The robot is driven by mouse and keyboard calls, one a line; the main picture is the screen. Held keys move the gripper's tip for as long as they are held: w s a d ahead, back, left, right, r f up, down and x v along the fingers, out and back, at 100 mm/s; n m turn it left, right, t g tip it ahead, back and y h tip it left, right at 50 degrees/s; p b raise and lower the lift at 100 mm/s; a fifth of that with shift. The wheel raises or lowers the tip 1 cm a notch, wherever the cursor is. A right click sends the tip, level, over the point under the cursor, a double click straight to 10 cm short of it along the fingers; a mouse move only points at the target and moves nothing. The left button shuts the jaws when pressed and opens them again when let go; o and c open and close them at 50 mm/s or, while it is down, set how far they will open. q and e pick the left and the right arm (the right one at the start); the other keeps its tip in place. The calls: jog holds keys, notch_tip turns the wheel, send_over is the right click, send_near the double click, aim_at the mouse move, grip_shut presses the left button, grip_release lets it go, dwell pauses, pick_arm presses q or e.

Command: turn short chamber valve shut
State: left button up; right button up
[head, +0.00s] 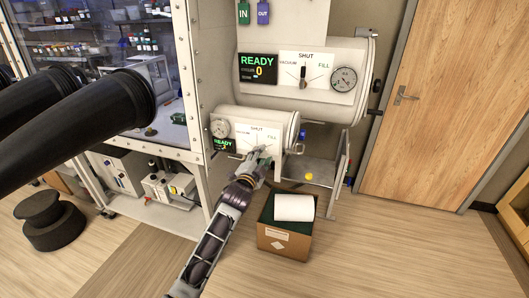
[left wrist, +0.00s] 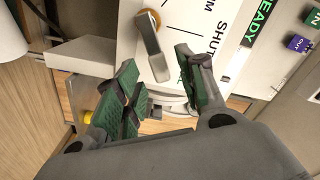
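The short chamber (head: 285,122) is the lower, smaller white cylinder in the head view. Its front panel carries the words SHUT and FILL, a gauge and a green READY display. My left gripper (head: 258,154) is at the lower part of this panel and hides part of it, so the valve lever is hard to make out there. In the left wrist view, the grey valve lever (left wrist: 152,45) hangs from an orange-ringed pivot. My left gripper (left wrist: 157,72) is open, with the lever's free end between its green-padded fingers. I cannot tell whether they touch. My right gripper is not in view.
The larger chamber (head: 350,108) with its own dial sits just above. A cardboard box (head: 284,240) holding a white roll stands below, beside my left arm. Large black sleeves (head: 95,105) jut out at the left. A wooden door (head: 440,110) is at the right.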

aim_at(264, 152)
pick_arm(q)
jog(key=shift+x, duration=1.9)
grip_shut()
